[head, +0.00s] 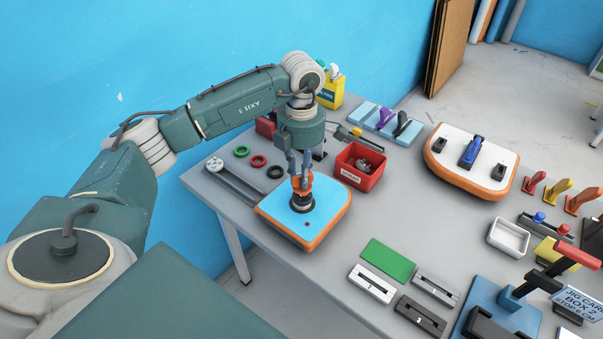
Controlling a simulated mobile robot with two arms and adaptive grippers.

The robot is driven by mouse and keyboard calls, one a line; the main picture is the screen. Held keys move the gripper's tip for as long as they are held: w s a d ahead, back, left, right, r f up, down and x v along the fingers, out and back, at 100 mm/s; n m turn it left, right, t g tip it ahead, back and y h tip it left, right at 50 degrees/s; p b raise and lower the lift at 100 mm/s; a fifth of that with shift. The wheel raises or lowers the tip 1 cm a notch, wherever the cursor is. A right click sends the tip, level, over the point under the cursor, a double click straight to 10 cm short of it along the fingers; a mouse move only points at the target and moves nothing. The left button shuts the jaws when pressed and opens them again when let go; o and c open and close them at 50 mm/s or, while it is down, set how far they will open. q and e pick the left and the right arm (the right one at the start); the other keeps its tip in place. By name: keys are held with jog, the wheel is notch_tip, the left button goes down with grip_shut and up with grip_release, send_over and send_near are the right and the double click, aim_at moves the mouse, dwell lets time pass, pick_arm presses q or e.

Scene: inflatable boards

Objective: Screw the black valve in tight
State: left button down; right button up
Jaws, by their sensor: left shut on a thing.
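The black valve (302,205) is in the top of a small blue board with orange sides (324,225) on the table. My left gripper (302,187) points straight down over the valve, with its orange fingertips shut on it. The fingers hide the valve's upper part, and I cannot tell how deep it sits. A small red dot (307,224) shows on the board's blue top in front of the valve. My right gripper is not in view.
A red bin (345,171) stands right of the board. Green, red and black rings (275,172) and a grey rail (237,183) lie to its left. In front are a green plate (388,260) and slotted blocks. A white-topped board (447,148) sits at the back right.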

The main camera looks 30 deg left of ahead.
pick_arm(q)
jog(key=shift+f+b, duration=0.7)
jog(key=shift+f, duration=0.35)
jog(key=c, duration=1.5)
grip_release()
jog(key=shift+r, duration=0.1)
notch_tip(320, 180, up, 12)
jog(key=shift+o, duration=0.2)
